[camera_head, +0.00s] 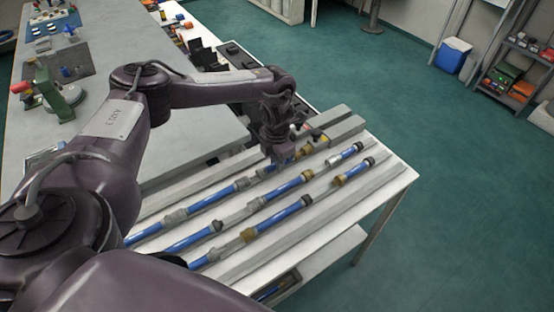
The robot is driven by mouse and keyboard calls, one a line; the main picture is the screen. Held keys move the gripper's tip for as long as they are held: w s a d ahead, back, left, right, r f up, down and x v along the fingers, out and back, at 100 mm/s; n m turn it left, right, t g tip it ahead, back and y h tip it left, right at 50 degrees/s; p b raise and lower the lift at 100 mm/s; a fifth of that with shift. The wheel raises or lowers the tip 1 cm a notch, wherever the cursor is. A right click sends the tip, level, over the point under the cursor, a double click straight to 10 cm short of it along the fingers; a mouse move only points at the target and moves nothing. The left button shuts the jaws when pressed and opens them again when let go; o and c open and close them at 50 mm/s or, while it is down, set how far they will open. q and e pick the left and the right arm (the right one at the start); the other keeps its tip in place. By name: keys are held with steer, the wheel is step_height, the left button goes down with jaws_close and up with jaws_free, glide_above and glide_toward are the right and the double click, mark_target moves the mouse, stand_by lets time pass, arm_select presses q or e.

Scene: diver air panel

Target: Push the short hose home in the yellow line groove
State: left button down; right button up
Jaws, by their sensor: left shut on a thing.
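My left gripper (281,158) is low over the far groove of the white rack (385,190), near its right end. It is shut on a short blue hose piece, mostly hidden by the fingers; a brass fitting (304,151) shows just right of them. Blue hose with a grey fitting (243,184) lies in line to the left. Whether the held piece is fully seated cannot be told. My right gripper is not in view.
Other blue hoses with grey and brass fittings lie in the nearer grooves, such as one hose (283,213) and a short piece (357,170). Grey blocks (340,125) stand at the far right end. A grey bench (195,135) is behind. Floor at right is open.

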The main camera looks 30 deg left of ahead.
mark_target(268, 167)
arm_select(q)
steer(key=shift+s+a+p, duration=0.35)
steer(key=shift+s+p, duration=0.3)
steer(key=shift+s, duration=0.15)
steer(key=shift+s+a+p, duration=0.25)
steer(key=shift+s+p, duration=0.25)
steer(key=shift+s, duration=0.15)
stand_by(0.4)
steer(key=c, duration=1.2)
jaws_free()
steer(key=shift+c, duration=0.2)
step_height(268, 167, up, 8)
steer(key=shift+f+b, duration=0.1)
steer(key=shift+b, duration=0.65)
